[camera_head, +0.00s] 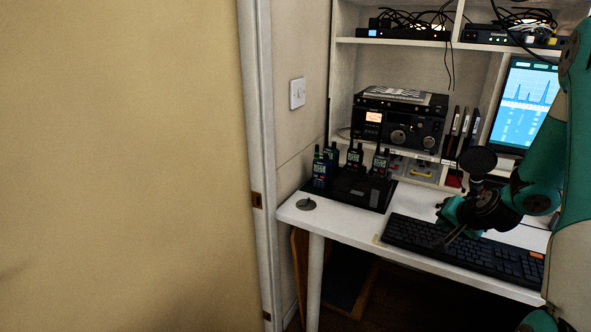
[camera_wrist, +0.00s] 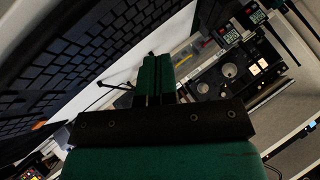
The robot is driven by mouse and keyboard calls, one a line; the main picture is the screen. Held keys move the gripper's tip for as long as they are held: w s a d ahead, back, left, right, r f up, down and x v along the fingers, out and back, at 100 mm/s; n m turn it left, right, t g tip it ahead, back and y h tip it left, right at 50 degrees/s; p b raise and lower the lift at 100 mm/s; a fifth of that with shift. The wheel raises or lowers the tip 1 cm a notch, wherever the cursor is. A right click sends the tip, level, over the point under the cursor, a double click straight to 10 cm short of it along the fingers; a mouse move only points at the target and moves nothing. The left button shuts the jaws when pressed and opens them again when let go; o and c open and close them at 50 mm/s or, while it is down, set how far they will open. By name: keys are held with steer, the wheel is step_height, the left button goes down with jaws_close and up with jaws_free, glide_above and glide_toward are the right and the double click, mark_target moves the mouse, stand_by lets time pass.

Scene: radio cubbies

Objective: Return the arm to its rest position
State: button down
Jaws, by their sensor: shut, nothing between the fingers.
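My arm (camera_head: 535,185) comes in from the right edge in the camera_head view, bent over the right part of the desk. My gripper (camera_head: 447,222) is above or beside the keyboard's left part; I cannot tell how high. In the camera_wrist view my gripper (camera_wrist: 155,78) shows with its green fingers together and nothing between them.
The white desk (camera_head: 345,225) holds a black keyboard (camera_head: 470,248) and several handheld radios in a charger (camera_head: 352,188). A large radio (camera_head: 398,125) stands in the cubby behind. A monitor (camera_head: 522,105) is close to my arm. A doorframe (camera_head: 262,170) stands left.

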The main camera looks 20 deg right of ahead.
steer(key=a+r+n+g+y+p, duration=0.1)
steer(key=a+r+n+g+y, duration=0.15)
steer(key=a+r+n, duration=0.75)
steer(key=a+r+g+y+p, duration=0.15)
steer(key=a+r+y, duration=0.3)
steer(key=a, duration=1.35)
steer(key=s+a+r+n+g+p, duration=0.1)
steer(key=s+a+r+n+g, duration=0.1)
steer(key=s+a+r+n, duration=0.2)
steer(key=s+a+r+n+g+p, duration=0.1)
steer(key=s+a+r+n+g, duration=0.2)
steer(key=s+a, duration=0.7)
steer(key=s+r+n, duration=0.1)
steer(key=s+r, duration=0.1)
steer(key=s, duration=0.4)
steer(key=shift+a+n+h, duration=0.15)
steer(key=shift+n+h, duration=0.15)
steer(key=shift+n, duration=0.1)
steer(key=shift+r, duration=0.1)
